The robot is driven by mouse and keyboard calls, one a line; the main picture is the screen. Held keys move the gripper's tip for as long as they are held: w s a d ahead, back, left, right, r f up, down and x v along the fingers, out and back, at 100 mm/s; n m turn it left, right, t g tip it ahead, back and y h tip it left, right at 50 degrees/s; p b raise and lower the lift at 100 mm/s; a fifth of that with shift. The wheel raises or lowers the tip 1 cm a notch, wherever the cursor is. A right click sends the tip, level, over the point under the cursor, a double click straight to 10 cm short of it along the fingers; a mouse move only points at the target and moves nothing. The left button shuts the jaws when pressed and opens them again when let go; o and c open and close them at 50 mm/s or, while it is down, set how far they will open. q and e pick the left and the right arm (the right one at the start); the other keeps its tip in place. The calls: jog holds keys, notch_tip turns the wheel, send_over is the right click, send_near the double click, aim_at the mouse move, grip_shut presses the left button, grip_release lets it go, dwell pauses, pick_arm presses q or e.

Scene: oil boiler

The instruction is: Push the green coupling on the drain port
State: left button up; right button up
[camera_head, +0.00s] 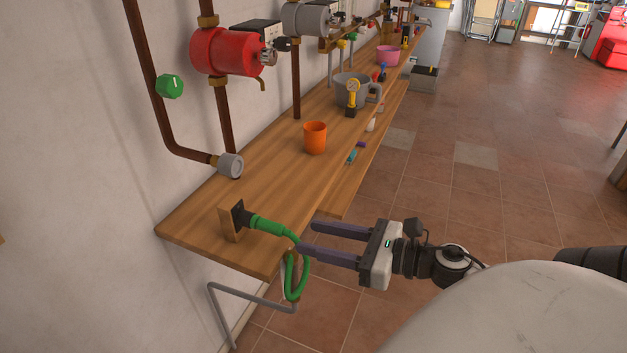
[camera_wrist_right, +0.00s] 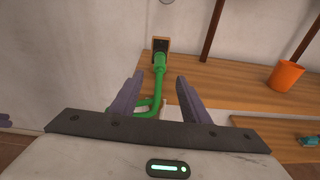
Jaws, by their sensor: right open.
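The green coupling (camera_head: 266,224), with its green hose (camera_head: 300,278) looping down over the bench edge, sits at a small wooden block with a black plate (camera_head: 235,218) near the bench's front end. The drain port is probably the grey round fitting (camera_head: 230,165) at the end of a brown pipe, apart from the coupling. My right gripper (camera_head: 306,236) is open and empty, its fingers pointing toward the coupling and hose. In the right wrist view, the coupling (camera_wrist_right: 160,62) lies beyond and between the fingertips. My left gripper is not in view.
The wooden bench (camera_head: 195,232) runs back along the white wall. An orange cup (camera_head: 315,138) and a grey pot (camera_head: 352,90) stand farther along it. A red pump (camera_head: 222,50) and green knob (camera_head: 170,86) are on the wall pipes.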

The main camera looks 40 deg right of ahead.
aim_at(283, 230)
jog(key=shift+w+a+r+n, duration=0.1)
jog(key=shift+w+n, duration=0.2)
jog(key=p+x, duration=0.1)
jog(key=x, duration=0.7)
jog(key=shift+w+a+p, duration=0.1)
jog(key=shift+w+p, duration=0.2)
jog(key=shift+p, duration=0.05)
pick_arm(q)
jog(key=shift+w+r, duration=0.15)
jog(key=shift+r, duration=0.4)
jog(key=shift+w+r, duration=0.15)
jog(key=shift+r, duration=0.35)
pick_arm(e)
jog(key=shift+w+a+f, duration=0.25)
jog(key=shift+w, duration=0.2)
grip_shut()
pick_arm(q)
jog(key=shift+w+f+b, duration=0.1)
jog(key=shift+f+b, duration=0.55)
jog(key=shift+b, duration=0.05)
pick_arm(e)
jog(key=shift+f+v, duration=0.2)
jog(key=shift+v, duration=1.1)
jog(key=shift+f+v, duration=0.15)
jog(key=shift+v, duration=1.2)
jog(key=shift+r, duration=0.1)
